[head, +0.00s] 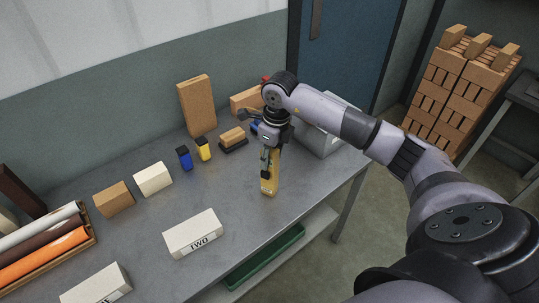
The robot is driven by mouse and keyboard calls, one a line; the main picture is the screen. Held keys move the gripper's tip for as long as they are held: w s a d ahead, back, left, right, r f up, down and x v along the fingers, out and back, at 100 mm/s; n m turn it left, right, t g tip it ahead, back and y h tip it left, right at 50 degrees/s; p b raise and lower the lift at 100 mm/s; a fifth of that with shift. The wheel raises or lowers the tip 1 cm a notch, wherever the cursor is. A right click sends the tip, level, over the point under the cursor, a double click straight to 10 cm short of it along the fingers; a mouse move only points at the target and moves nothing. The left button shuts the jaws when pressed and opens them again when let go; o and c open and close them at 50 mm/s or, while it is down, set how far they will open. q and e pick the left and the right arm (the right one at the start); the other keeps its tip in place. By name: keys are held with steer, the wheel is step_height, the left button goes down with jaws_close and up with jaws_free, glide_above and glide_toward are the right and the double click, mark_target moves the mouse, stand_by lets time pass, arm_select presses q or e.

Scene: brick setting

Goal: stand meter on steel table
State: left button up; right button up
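A long yellow piece with a dark upper part, which looks like the meter (269,185), is upright below my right gripper (267,156). The gripper points down and its dark fingers are around the upper part of the meter, seemingly shut on it. The meter's lower end is at or just above the grey steel table (240,190), near its front right edge; I cannot tell whether it touches. My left gripper is out of view.
Small blue (184,159) and yellow (204,150) items with black tops stand behind, left of a brush-like block (232,138). A tall tan block (197,106) is at the back. A white block marked TWO (193,234) lies front left. A grey box (320,138) is right.

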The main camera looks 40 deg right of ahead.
steer(key=shift+o, duration=1.3)
steer(key=r+b, duration=0.1)
steer(key=r, duration=0.3)
steer(key=s+r+b, duration=0.1)
steer(key=r, duration=0.7)
steer(key=shift+s+d+r+b, duration=0.15)
steer(key=shift+d+b, duration=0.2)
steer(key=shift+b, duration=0.05)
